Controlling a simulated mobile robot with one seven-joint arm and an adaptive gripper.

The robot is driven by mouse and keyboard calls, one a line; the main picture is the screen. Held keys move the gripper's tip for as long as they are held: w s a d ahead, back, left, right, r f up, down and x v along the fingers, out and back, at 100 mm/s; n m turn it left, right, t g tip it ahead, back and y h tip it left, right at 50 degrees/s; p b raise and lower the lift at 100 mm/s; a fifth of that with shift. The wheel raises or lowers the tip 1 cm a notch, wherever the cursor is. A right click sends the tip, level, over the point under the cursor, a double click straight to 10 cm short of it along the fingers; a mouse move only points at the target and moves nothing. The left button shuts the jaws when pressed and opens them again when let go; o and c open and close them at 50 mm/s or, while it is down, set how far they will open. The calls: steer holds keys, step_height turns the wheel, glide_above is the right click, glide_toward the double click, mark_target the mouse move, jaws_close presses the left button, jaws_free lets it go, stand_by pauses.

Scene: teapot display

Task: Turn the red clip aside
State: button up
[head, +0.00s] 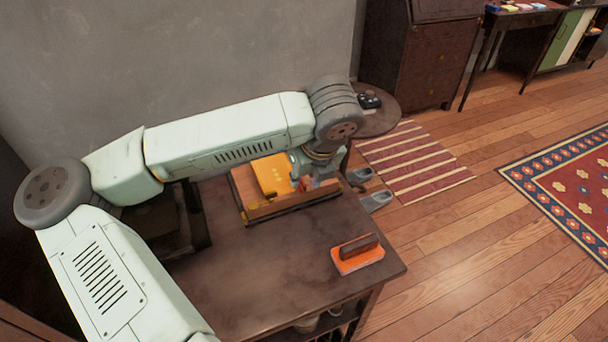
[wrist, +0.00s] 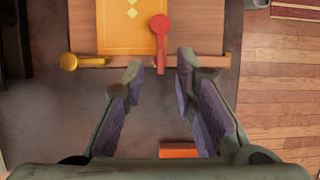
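The red clip (wrist: 160,28) has a round head and a straight narrow stem. It lies over the yellow panel's lower edge and the wooden rail, with its stem towards me; it also shows small in the head view (head: 306,183). The yellow panel (wrist: 127,28) lies in a wooden frame (head: 290,206) on the table. A yellow clip (wrist: 68,62) lies along the rail at the left, off the panel. My gripper (wrist: 158,76) is open, with its fingertips apart on either side of the stem's end. Contact cannot be told. The wrist mostly hides it in the head view.
An orange block with a dark handle (head: 357,253) stands near the table's front right corner. The dark table top (head: 260,260) is bare around it. A small round table (head: 378,120) stands behind. Two grey slipper-like things (head: 376,201) lie beyond the right edge.

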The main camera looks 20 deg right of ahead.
steer(key=shift+x, duration=1.1)
jaws_close()
